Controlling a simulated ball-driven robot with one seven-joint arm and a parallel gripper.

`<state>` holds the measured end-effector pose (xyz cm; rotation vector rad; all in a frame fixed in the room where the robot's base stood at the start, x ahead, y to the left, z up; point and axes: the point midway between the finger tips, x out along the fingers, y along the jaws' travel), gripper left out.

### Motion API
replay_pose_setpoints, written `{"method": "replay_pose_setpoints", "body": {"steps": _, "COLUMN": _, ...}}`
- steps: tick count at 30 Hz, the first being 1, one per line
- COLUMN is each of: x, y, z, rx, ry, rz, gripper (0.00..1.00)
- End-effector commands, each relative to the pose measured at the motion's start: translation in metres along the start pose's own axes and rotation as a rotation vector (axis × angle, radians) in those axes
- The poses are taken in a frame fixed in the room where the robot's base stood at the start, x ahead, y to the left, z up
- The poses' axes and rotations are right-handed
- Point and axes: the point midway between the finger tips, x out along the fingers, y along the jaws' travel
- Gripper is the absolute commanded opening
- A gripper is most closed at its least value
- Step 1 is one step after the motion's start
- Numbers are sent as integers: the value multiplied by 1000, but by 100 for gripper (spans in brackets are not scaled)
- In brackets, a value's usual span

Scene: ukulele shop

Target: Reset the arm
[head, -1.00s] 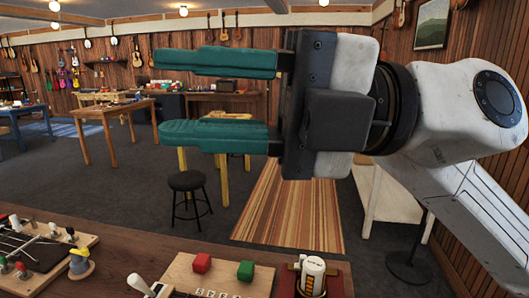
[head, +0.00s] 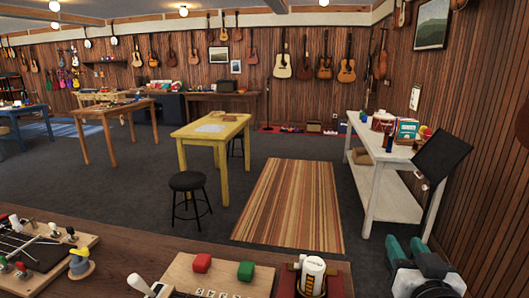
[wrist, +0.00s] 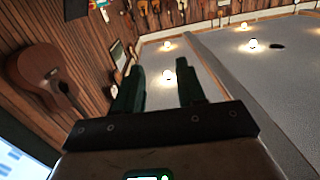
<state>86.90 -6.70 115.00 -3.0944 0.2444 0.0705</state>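My gripper (head: 408,250) is at the lower right of the head view, beyond the right end of the near wooden table. Its two green fingers stand apart with nothing between them. In the wrist view my gripper (wrist: 158,85) shows its fingers spread and empty, pointing toward the ceiling and upper wall. The rest of my arm is mostly below the head picture's edge.
The near wooden table (head: 130,250) holds a red-and-green-block board (head: 222,270), a red device (head: 313,275) and a control panel (head: 35,245). A white table (head: 393,173), black stand (head: 441,155), yellow table (head: 215,130) and black stool (head: 187,182) stand beyond. The striped rug (head: 290,205) is clear.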

Motion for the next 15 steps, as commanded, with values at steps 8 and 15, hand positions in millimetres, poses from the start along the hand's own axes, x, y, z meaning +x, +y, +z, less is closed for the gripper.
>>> {"method": "replay_pose_setpoints", "body": {"steps": 8, "x": -78, "y": 28, "z": 178, "rx": -17, "ry": -560, "rz": 33, "gripper": 39}}
{"method": "replay_pose_setpoints", "body": {"steps": 15, "x": -194, "y": 51, "z": 291, "rx": -69, "ry": -1031, "rz": 3, "gripper": 39}}
